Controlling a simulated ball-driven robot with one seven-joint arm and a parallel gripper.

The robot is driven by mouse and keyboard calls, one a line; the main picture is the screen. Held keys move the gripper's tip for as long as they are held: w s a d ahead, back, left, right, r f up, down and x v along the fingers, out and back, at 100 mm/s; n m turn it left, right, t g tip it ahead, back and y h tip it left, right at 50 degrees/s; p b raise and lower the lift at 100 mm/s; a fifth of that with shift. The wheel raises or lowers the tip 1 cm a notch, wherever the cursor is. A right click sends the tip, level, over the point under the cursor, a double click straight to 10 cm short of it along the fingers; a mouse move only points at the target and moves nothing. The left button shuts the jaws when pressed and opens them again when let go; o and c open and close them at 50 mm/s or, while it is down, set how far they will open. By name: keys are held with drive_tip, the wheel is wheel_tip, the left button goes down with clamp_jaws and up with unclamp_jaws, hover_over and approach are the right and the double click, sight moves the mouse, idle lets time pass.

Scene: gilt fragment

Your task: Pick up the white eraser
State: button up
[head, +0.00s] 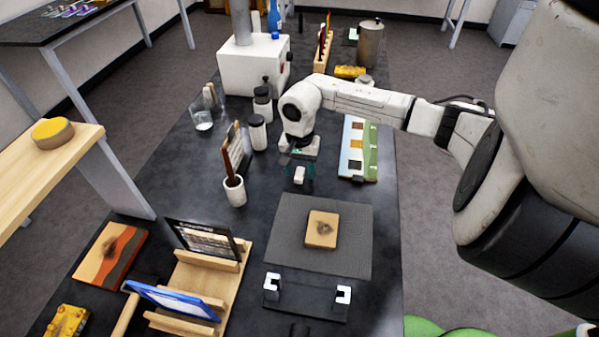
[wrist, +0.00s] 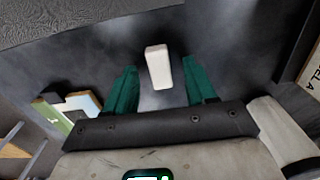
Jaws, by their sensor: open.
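The white eraser (head: 299,175) is a small white block on the dark table, just behind the grey mat. In the wrist view the white eraser (wrist: 158,66) lies beyond and between the tips of the two green fingers. My gripper (head: 298,166) is above it, pointing down, with its fingers spread to either side. In the wrist view my gripper (wrist: 160,82) is open, with nothing held. A clear gap shows between each finger and the eraser. I cannot tell the exact height of the fingertips over the table.
A grey mat (head: 290,258) with a tan block (head: 321,229) lies in front. A white cup (head: 234,191) with a brown item and dark-lidded jars (head: 257,133) stand left. A panel with colored squares (head: 358,150) lies right. Wooden racks stand front left.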

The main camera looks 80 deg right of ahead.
drive_tip(key=shift+f, duration=0.3)
clamp_jaws()
idle(0.4)
